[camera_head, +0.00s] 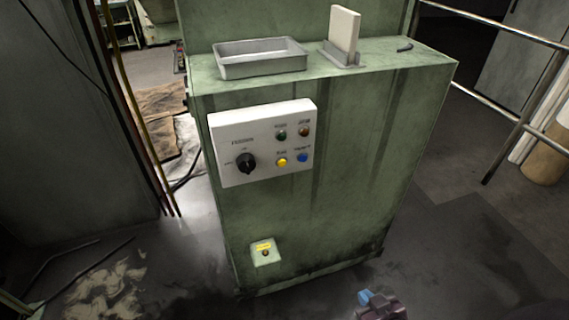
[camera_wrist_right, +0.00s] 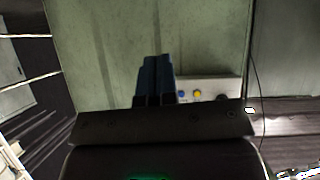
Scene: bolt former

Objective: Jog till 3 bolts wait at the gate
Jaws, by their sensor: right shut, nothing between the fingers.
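The green machine cabinet (camera_head: 330,200) carries a white control panel (camera_head: 262,143) on its front. On the panel are a black rotary knob (camera_head: 245,162), a green lamp (camera_head: 282,135), a reddish-brown lamp (camera_head: 305,132), a yellow button (camera_head: 281,162) and a blue button (camera_head: 302,157). No bolts or gate can be made out. My right gripper (camera_head: 366,297) is low in front of the cabinet, apart from the panel. In the right wrist view its blue fingers (camera_wrist_right: 157,59) are together and empty, with the panel (camera_wrist_right: 225,87) partly hidden behind. My left gripper is out of view.
A grey metal tray (camera_head: 262,70) and a holder with an upright pale block (camera_head: 344,30) sit on the cabinet's top ledge. Metal railings (camera_head: 520,125) stand at right. The floor in front looks clear.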

